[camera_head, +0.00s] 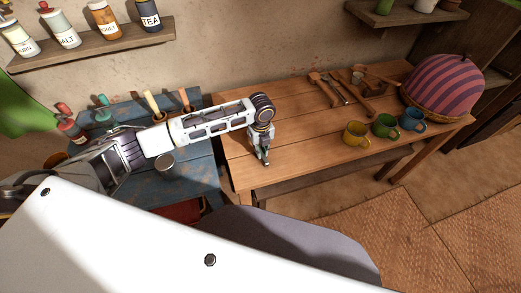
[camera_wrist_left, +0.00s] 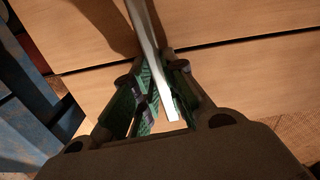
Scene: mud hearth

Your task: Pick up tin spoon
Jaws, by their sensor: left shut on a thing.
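My left gripper (camera_head: 263,158) points down over the left end of the wooden table. In the left wrist view its green-padded fingers (camera_wrist_left: 160,77) are shut on a flat, pale grey metal strip, the tin spoon (camera_wrist_left: 146,28). The strip passes between the fingers, with one end close to the palm and the other running out of the top of the view. The spoon's bowl is not in sight, and in the head view I cannot make the spoon out. My right gripper is not in view.
Yellow (camera_head: 355,133), green (camera_head: 384,125) and blue (camera_head: 412,119) mugs stand on the wooden table (camera_head: 290,150). Wooden utensils (camera_head: 325,87) lie behind them, beside a striped dome (camera_head: 445,85) in a basket. A blue table (camera_head: 190,190) with bottles is left; a jar shelf (camera_head: 90,45) hangs above.

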